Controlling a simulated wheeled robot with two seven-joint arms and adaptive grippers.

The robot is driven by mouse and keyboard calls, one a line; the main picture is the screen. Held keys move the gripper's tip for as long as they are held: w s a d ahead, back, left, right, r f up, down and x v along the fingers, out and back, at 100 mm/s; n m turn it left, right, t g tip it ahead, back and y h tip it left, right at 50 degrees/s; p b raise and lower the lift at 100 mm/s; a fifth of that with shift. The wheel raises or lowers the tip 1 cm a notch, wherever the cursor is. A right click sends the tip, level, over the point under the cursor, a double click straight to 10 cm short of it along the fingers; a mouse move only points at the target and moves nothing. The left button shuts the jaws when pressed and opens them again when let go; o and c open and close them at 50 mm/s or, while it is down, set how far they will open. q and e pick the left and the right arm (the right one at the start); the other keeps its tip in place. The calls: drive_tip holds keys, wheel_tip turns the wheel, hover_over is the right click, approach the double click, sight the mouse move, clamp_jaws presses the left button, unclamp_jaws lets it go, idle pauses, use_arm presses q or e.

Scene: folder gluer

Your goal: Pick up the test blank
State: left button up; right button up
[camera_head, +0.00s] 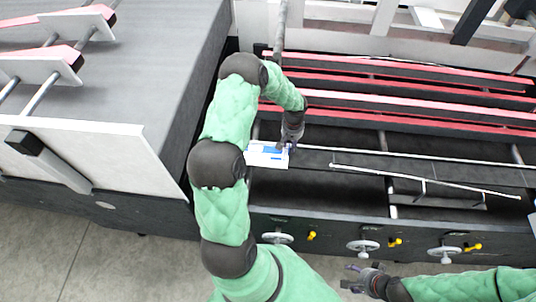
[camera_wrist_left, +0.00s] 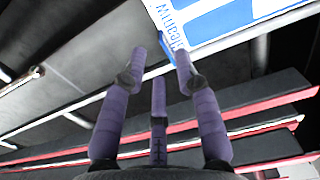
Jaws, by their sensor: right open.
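The test blank (camera_head: 267,154) is a small flat white and blue piece at the machine's left end, just inside its front. In the left wrist view the blank (camera_wrist_left: 225,20) fills the top, with blue print and a white edge. My left gripper (camera_head: 286,146) is over the blank's right side in the head view. In the left wrist view its purple fingers (camera_wrist_left: 161,60) stand apart, the right fingertip overlapping the blank's near corner; whether it touches cannot be told. My right gripper (camera_head: 350,277) is open and empty, low in front of the machine.
Red-edged rails (camera_head: 420,103) run across the machine behind the blank. A thin metal rod (camera_head: 425,181) lies to the right. Handwheels (camera_head: 364,246) and yellow knobs (camera_head: 394,243) line the front. A grey-topped section with a white side panel (camera_head: 95,165) stands at left.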

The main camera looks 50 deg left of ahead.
use_arm(q)
drive_tip(key=shift+s+f+p, duration=0.2)
drive_tip(key=shift+f+p, duration=0.25)
drive_tip(key=shift+f, duration=2.35)
clamp_jaws()
